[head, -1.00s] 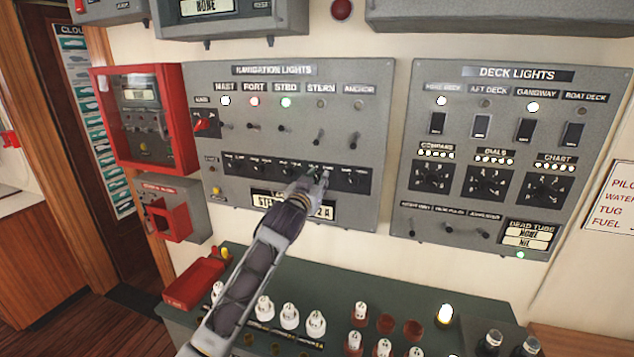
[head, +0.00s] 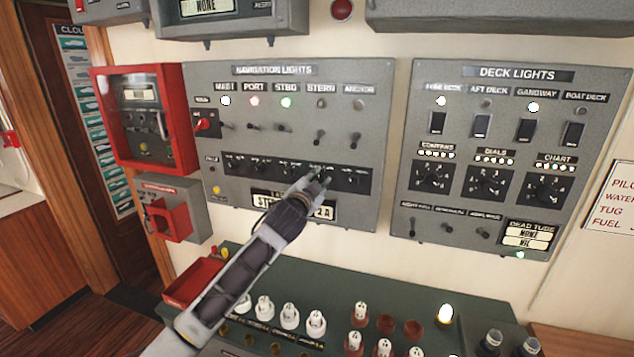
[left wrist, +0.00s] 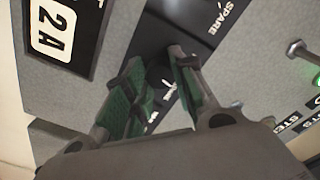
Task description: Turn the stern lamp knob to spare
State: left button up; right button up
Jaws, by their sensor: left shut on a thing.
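The navigation lights panel (head: 208,82) is on the wall at centre left in the head view. A dark strip (head: 232,183) of small lamp knobs runs across its lower part. My left gripper (head: 322,178) is at this strip below the STERN column, shut on the stern lamp knob, which its fingers mostly hide. In the left wrist view the green-padded fingers (left wrist: 158,80) stand on either side of the dark knob. The word SPARE (left wrist: 232,18) is printed on the strip beyond the fingertips. Exactly where the knob points cannot be told. My right gripper is not in view.
A lamp-type label (head: 262,198) is under the strip, partly behind my left wrist. The deck lights panel (head: 400,215) is to the right. Below, a green console (head: 400,300) carries several white bulbs and a red tray (head: 195,284). A red box (head: 180,100) is at left.

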pick_arm(q)
jog(key=m, duration=0.3)
jog(key=shift+m, duration=0.9)
jog(key=o, duration=1.1)
jog(key=shift+c, duration=0.2)
jog(key=shift+s, duration=0.1)
jog(key=shift+s, duration=0.1)
